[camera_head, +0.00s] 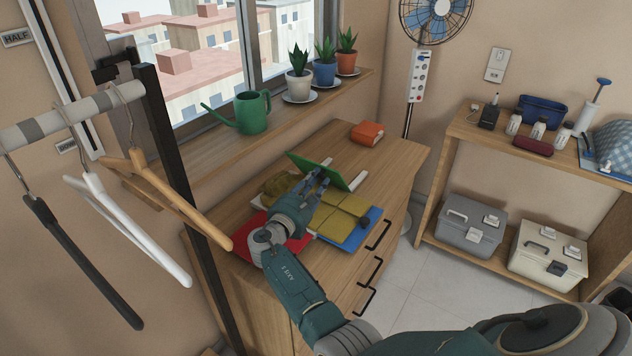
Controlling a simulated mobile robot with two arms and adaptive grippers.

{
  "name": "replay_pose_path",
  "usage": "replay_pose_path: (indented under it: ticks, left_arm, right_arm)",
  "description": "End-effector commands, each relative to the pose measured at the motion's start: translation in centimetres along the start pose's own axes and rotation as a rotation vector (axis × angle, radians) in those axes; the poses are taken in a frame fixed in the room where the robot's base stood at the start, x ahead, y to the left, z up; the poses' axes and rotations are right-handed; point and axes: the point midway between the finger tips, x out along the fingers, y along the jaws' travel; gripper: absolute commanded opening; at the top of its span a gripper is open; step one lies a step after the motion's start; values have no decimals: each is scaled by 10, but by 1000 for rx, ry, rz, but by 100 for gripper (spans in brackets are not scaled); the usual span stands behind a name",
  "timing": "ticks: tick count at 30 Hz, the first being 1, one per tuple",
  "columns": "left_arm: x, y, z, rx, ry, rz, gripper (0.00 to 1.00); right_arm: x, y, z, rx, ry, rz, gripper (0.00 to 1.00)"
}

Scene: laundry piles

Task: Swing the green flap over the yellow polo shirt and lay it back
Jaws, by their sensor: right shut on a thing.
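The yellow polo shirt (335,219) lies on a folding board on top of the wooden dresser. The green flap (302,161) is at the board's far side and looks tilted up from the dresser top. My right gripper (321,174) reaches over the shirt from the near side. It is shut on the green flap at its near edge. My gripper and wrist hide part of the shirt and the flap. A blue panel (372,223) shows at the right of the shirt and a red panel (297,243) at the near left. My left gripper is out of view.
An orange book-like object (367,133) lies at the dresser's back right. A green watering can (252,112) and several potted plants stand on the window sill (226,151). Hangers on a rail (60,118) stand at left. The dresser's right end is clear.

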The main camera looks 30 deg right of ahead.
Motion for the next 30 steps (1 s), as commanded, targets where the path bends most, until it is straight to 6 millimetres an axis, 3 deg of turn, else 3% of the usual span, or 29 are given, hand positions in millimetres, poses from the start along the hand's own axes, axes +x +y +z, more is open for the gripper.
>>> replay_pose_path:
  ticks: [6,15,20,30]
  left_arm:
    - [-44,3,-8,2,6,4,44]
    - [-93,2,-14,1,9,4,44]
    - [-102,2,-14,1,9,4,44]
    - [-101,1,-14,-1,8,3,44]
  right_arm:
    - [12,1,22,12,86,-22,0]
    - [32,1,36,34,231,-55,0]
    - [37,0,35,41,272,-63,0]
    - [38,-1,32,42,279,-65,0]
